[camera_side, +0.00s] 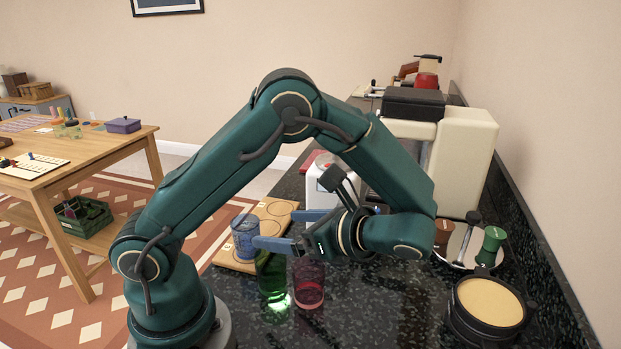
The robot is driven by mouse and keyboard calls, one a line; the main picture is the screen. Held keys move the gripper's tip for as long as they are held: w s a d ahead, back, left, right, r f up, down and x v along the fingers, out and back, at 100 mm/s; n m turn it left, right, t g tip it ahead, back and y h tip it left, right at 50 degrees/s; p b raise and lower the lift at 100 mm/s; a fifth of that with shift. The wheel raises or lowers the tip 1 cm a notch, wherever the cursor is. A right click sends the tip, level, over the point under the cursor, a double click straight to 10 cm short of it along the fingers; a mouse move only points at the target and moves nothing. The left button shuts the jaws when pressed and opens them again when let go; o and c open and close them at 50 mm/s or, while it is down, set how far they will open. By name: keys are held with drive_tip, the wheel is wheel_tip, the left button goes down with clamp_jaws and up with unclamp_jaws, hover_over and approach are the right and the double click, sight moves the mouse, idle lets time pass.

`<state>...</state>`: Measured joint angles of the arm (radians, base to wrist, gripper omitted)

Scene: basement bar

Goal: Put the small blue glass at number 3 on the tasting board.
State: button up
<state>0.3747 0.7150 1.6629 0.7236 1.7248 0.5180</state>
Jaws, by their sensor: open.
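The small blue glass (244,238) stands upright at the near left part of the wooden tasting board (226,258). The board has ringed places marked on it, and its numbers are too small to read, so I cannot tell which place the glass is at. My gripper (272,229) is open, with its two blue fingers pointing left toward the glass. The nearer fingertip overlaps the right edge of the glass in the picture; I cannot tell if they touch. Nothing shows between the fingers. My arm hides part of the counter behind.
A green glass (270,279) and a red glass (309,285) stand close below my gripper on the dark speckled counter (375,310). A black round container (487,306) and a tray with a green tamper-like piece (490,246) are at right. A cream machine (463,160) stands behind.

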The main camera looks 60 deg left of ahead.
drive_tip(key=shift+s+d+r+n+h, duration=0.1)
drive_tip(key=shift+s+r+n+h, duration=0.15)
drive_tip(key=shift+n+h, duration=0.25)
drive_tip(key=shift+s+d+r+n+h, duration=0.15)
drive_tip(key=shift+s+n+h, duration=0.15)
drive_tip(key=shift+n+h, duration=0.15)
drive_tip(key=s+d+r+n+t+h, duration=0.2)
drive_tip(key=d+r+n+t+h, duration=0.2)
drive_tip(key=d+n+t+h, duration=0.4)
drive_tip(key=n+t+h, duration=0.2)
drive_tip(key=n, duration=0.1)
drive_tip(key=shift+r+t, duration=0.3)
drive_tip(key=shift+t, duration=0.1)
drive_tip(key=shift+n, duration=0.25)
